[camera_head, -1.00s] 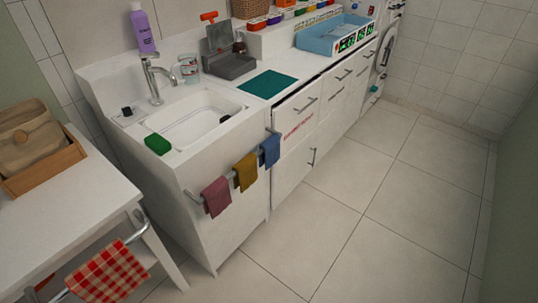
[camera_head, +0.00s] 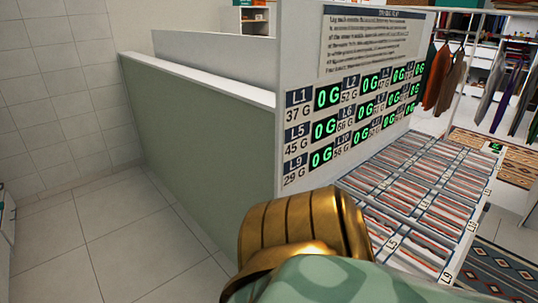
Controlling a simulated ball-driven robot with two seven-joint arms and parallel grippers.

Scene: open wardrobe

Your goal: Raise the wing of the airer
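I cannot make out an airer or its wing for certain in the head view. A flat striped surface (camera_head: 418,200) with rows of red, white and dark bands and labels such as L5 and L9 lies at the right, beside a panel. The panel (camera_head: 300,60) carries a text sheet (camera_head: 372,45) and several labels with green "0 G" readouts (camera_head: 323,129). Neither gripper's fingers show.
A low green partition (camera_head: 200,150) with a white top runs along the left of the panel. Tiled floor (camera_head: 110,235) is clear at the left. Clothes (camera_head: 450,80) hang on a rail at the back right, near patterned rugs (camera_head: 500,158).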

